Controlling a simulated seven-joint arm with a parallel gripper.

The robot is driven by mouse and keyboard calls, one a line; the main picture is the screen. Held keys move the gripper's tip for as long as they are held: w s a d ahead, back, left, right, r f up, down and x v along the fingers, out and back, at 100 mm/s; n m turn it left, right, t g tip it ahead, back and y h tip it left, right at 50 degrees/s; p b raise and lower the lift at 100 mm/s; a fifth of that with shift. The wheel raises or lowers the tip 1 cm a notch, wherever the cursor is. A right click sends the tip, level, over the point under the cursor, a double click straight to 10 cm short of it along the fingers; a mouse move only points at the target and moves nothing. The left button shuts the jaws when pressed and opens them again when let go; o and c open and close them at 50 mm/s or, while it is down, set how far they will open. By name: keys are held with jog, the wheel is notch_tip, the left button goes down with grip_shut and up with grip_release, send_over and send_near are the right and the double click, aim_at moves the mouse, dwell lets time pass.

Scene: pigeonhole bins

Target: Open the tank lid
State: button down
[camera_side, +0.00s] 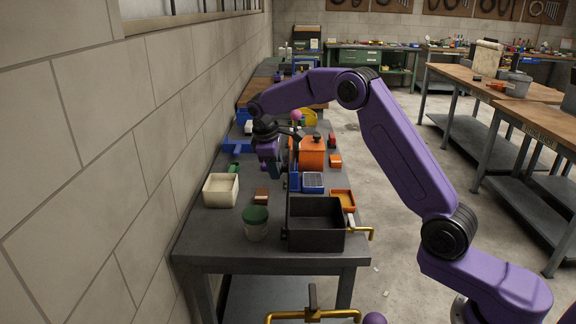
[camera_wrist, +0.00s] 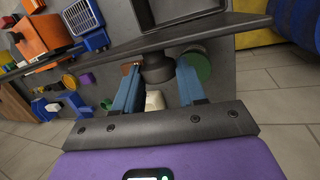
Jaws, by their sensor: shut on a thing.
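The black tank (camera_side: 316,222) stands at the front of the bench with its top open and its inside showing. It also shows at the top of the wrist view (camera_wrist: 180,12). The tank lid (camera_side: 288,205) is a thin dark panel, seen nearly edge-on, standing steeply up at the tank's left side. In the wrist view the lid (camera_wrist: 70,58) crosses the frame as a long dark panel. My gripper (camera_side: 279,172) is on the lid's left side. In the wrist view my gripper (camera_wrist: 157,75) has its blue fingers shut on the lid's dark round knob (camera_wrist: 157,69).
A cream bin (camera_side: 221,190), a brown block (camera_side: 261,195) and a green-topped jar (camera_side: 256,224) stand left of the lid. An orange box with a dark knob (camera_side: 312,153), a blue basket (camera_side: 313,181) and an orange tray (camera_side: 343,199) are behind the tank. The wall borders the left.

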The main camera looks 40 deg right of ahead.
jog(key=shift+w+a, duration=0.2)
jog(key=shift+a, duration=0.25)
jog(key=shift+f, duration=0.1)
jog(key=c, duration=0.7)
grip_release()
jog(key=shift+d, duration=0.1)
jog(key=v, duration=1.7)
jog(key=shift+s, duration=0.1)
